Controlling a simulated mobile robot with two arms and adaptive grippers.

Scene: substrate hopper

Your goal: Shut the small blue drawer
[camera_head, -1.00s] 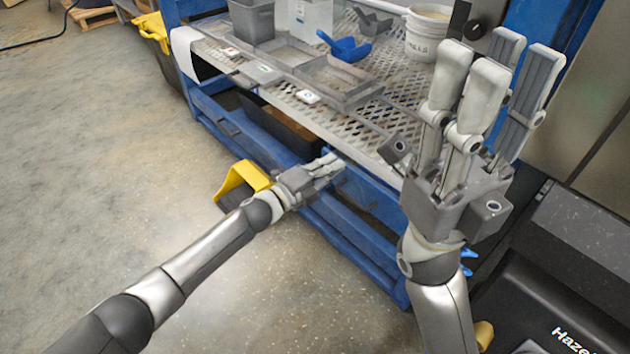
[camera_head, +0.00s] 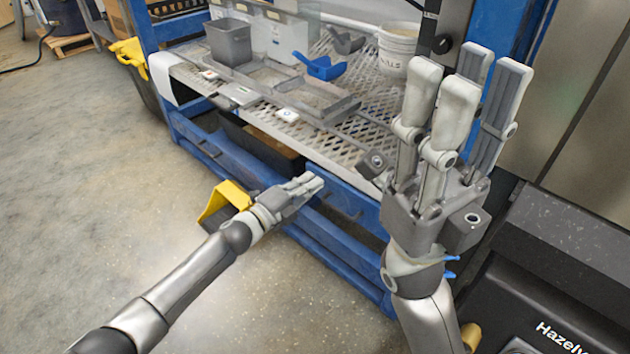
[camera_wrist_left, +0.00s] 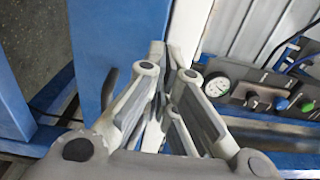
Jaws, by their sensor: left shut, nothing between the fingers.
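A blue drawer front (camera_head: 345,203) with a small dark handle sits under the front edge of the perforated worktop, in the blue frame. In the left wrist view a blue panel (camera_wrist_left: 105,40) with a dark handle, apparently this front, fills the upper left. How far the drawer stands out is unclear. My left gripper (camera_head: 314,183) is shut and empty, with its fingertips at the left end of the front. In the left wrist view its fingers (camera_wrist_left: 165,75) overlap the panel's edge; contact is unclear. My right gripper (camera_head: 468,75) is raised, fingers upward, open and empty, in front of the worktop's right side.
The worktop (camera_head: 345,150) holds a grey bin (camera_head: 229,42), a blue scoop (camera_head: 320,67) and a white bucket (camera_head: 397,50). A yellow holder (camera_head: 222,203) juts out beside my left wrist. A black machine (camera_head: 560,260) stands at the right. The floor at left is clear.

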